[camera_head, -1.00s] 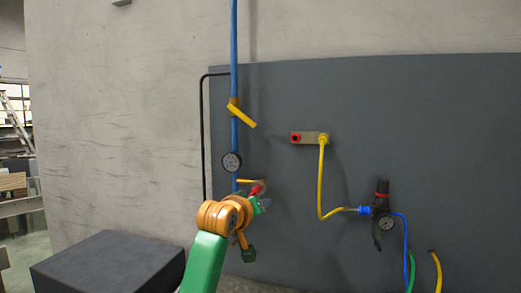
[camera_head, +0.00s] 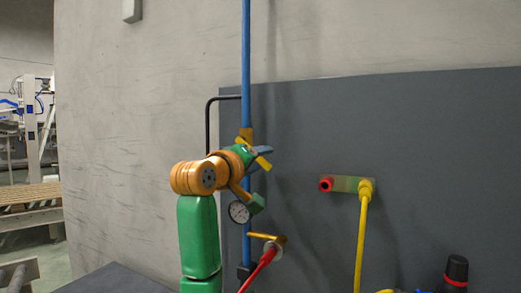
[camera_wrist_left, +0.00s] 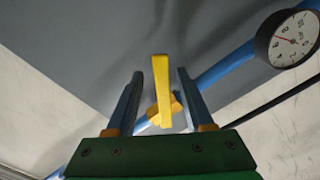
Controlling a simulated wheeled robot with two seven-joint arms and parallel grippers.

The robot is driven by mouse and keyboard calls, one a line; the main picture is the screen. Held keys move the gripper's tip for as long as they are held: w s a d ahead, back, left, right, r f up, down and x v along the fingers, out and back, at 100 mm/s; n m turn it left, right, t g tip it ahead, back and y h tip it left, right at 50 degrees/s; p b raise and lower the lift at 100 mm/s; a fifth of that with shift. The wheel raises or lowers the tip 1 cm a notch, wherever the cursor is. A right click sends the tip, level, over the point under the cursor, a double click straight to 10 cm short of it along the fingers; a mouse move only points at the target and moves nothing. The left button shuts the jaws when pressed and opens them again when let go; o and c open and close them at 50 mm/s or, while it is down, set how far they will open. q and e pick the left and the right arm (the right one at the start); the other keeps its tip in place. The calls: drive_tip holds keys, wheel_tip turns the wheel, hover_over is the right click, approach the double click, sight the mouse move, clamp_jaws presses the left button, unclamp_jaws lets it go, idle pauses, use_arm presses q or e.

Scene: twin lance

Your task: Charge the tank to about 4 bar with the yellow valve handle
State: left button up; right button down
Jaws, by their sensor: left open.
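The yellow valve handle (camera_head: 264,163) sits on the blue pipe (camera_head: 246,60) and slopes down to the right, partly hidden by my gripper in the head view. My left gripper (camera_head: 262,157) is open at the handle. In the left wrist view the yellow handle (camera_wrist_left: 162,92) stands between the two spread fingers of my left gripper (camera_wrist_left: 160,76), with gaps on both sides. A round white gauge (camera_head: 239,212) is on the pipe below; it also shows in the left wrist view (camera_wrist_left: 288,40) with a red needle, reading unclear. The tank is not identifiable. My right gripper is out of view.
Below the gauge, a red hose plug (camera_head: 266,256) is at a brass fitting (camera_head: 267,237). To the right, a bracket (camera_head: 345,184) carries a red port and a yellow hose (camera_head: 361,235). A black-topped regulator (camera_head: 456,271) is at lower right. The grey panel (camera_head: 310,130) between is bare.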

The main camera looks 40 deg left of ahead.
use_arm(q)
drive_tip(key=shift+w+a+f, duration=0.2)
drive_tip(key=shift+w+f, duration=0.05)
drive_tip(key=shift+w, duration=0.4)
drive_tip(key=shift+c, duration=0.4)
drive_tip(key=shift+s, duration=0.1)
clamp_jaws()
drive_tip(key=shift+d, duration=0.1)
